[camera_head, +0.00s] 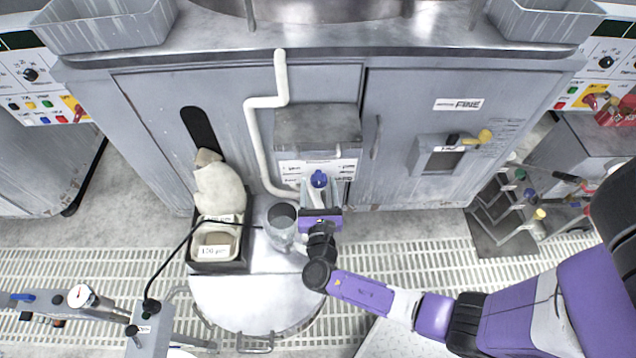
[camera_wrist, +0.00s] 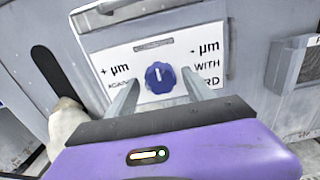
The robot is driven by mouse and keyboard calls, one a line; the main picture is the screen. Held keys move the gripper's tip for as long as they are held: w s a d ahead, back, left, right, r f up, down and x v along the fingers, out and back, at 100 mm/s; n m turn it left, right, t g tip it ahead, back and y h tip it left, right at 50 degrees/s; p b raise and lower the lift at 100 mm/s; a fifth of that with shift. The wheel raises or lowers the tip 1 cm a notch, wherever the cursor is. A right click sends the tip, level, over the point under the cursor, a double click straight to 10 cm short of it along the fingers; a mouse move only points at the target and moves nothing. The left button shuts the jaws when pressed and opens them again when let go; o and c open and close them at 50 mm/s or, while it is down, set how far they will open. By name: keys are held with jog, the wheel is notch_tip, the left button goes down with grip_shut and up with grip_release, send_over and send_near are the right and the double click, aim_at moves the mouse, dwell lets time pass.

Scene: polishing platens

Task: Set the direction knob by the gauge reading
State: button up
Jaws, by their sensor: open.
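The blue direction knob (camera_head: 319,178) sits on a white label plate on the front of the grey machine. The plate (camera_wrist: 118,68) reads "+ µm" and "AGAINST" on the left, "- µm" and "WITH" on the right. My gripper (camera_head: 320,200) is open, one finger on each side of the knob; contact is not visible. A small round dial gauge (camera_head: 80,296) stands at the lower left; its reading is too small to tell.
A clear jar (camera_head: 282,224) stands on the round white table (camera_head: 247,305) beside my gripper. A dark tray (camera_head: 219,267) with a labelled container and a cloth bag (camera_head: 217,184) are to the left. A white pipe (camera_head: 254,150) runs down the cabinet. A rack (camera_head: 505,232) stands right.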

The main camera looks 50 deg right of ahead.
jog(key=shift+w+d, duration=0.3)
jog(key=shift+d, duration=0.2)
grip_shut()
jog(key=shift+f+m+b, duration=0.15)
jog(key=shift+m+b, duration=0.25)
jog(key=m+b, duration=0.3)
jog(key=shift+m, duration=0.3)
jog(key=shift+w+m+b, duration=0.1)
jog(key=shift+m+b, duration=1.55)
jog(key=shift+m, duration=0.55)
jog(key=shift+r, duration=0.2)
